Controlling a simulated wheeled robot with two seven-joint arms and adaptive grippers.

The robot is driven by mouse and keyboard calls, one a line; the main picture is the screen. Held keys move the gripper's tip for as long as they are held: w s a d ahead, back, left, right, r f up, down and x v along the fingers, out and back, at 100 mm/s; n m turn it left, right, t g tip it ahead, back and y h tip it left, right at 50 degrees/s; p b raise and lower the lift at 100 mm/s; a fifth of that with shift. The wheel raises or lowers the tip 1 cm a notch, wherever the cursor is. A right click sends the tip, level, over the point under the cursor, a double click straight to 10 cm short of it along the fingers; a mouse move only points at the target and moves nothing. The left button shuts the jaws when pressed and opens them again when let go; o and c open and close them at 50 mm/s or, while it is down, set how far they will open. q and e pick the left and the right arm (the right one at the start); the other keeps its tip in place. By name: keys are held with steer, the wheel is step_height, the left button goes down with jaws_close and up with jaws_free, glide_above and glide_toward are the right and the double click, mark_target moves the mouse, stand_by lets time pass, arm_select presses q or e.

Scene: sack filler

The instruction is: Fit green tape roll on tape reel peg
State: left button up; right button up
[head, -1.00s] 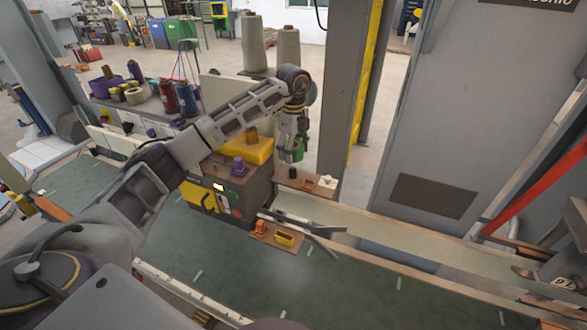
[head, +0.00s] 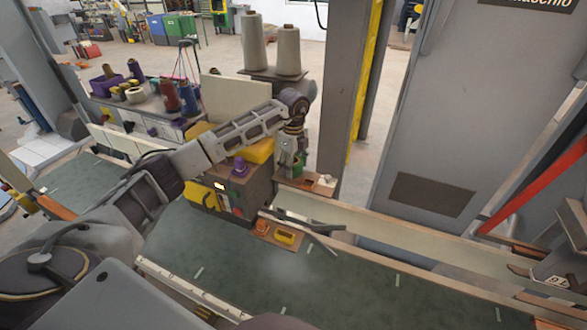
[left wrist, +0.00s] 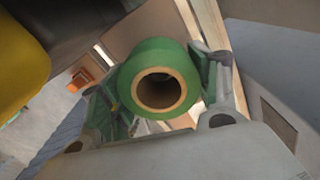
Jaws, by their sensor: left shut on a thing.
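The green tape roll (left wrist: 160,58) has a tan core and faces my wrist camera with its hole dark inside. My left gripper (left wrist: 165,88) is shut on it, with a finger on each side. In the head view my left gripper (head: 292,166) hangs low over the left end of a small brown ledge (head: 308,184) beside the machine. The roll is mostly covered by the fingers there. The reel peg cannot be made out now; the gripper and roll cover that end of the ledge. I cannot tell whether the roll touches a peg. My right gripper is not in view.
The machine box (head: 230,195) with a yellow panel and purple cone stands just left of the ledge. A white piece (head: 327,180) lies on the ledge's right. A grey cabinet (head: 450,120) stands right.

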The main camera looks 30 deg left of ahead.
arm_select(q)
steer(key=shift+f, duration=0.9)
steer(key=shift+f, duration=0.2)
steer(key=o, duration=1)
steer(key=shift+o, duration=0.2)
steer(key=shift+r, duration=0.2)
step_height(320, 180, up, 10)
steer(key=b, duration=0.2)
steer(key=shift+r+b, duration=0.2)
steer(key=shift+b, duration=0.2)
steer(key=shift+r, duration=0.8)
